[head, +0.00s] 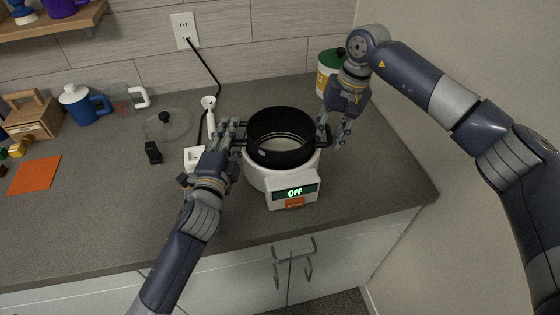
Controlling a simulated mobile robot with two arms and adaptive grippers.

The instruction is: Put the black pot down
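The black pot (281,152) sits upright at the top of the white coil stove (257,178), whose display reads OFF. Whether its base rests fully on the coil is hidden. My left gripper (231,127) is at the pot's left handle, with its fingers around or beside it; I cannot tell whether they are closed on it. My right gripper (333,134) is at the pot's right handle (326,140), with its fingers spread apart on either side.
A glass lid (167,125), a white ladle-like utensil (209,106) and a small black item (153,153) lie left of the stove. Mugs (85,103) and a wooden box (38,117) stand further left. A green-lidded canister (328,70) is behind my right gripper. The right front counter is clear.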

